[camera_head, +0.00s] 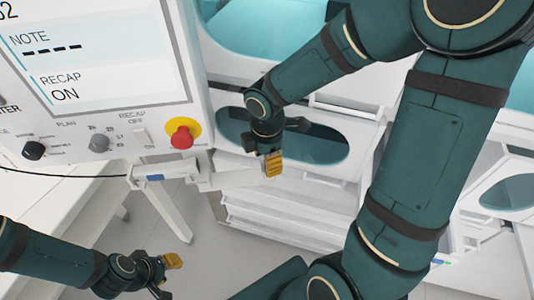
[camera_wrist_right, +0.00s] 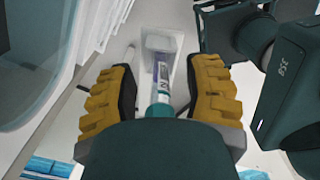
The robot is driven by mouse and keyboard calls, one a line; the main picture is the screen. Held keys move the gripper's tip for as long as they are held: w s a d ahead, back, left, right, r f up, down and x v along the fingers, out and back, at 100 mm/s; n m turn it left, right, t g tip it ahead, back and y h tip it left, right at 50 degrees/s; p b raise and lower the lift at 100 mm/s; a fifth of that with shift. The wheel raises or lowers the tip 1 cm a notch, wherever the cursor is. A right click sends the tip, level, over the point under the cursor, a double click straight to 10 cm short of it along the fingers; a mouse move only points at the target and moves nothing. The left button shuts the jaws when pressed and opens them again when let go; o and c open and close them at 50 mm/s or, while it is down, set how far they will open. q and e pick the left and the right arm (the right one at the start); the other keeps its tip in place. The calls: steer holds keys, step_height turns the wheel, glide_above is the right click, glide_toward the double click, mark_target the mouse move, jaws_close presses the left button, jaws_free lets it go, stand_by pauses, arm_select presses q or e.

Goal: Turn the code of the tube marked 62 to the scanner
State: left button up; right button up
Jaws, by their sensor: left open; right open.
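In the right wrist view a slim tube (camera_wrist_right: 164,72) with a teal cap (camera_wrist_right: 161,106) and a white and purple label stands in or against a pale, clear block (camera_wrist_right: 160,42). The yellow-padded fingers of my right gripper (camera_wrist_right: 161,88) are open on either side of it, with gaps to both. The number on the tube is not readable, and I cannot tell where its code faces. In the head view my right gripper (camera_head: 272,163) is by a white rail, and no tube can be made out there. My left gripper (camera_head: 160,273) is open and empty at lower left.
A white control panel (camera_head: 170,75) with a screen reading RECAP ON, knobs and a red button (camera_head: 182,138) fills the upper left. A white table (camera_head: 50,195) stands below it. White cabinets with teal windows (camera_head: 330,145) stand behind my right arm.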

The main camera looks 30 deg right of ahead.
steer(key=shift+c, duration=0.5)
jaws_close()
steer(key=shift+r+p, duration=0.25)
steer(key=shift+p, duration=0.05)
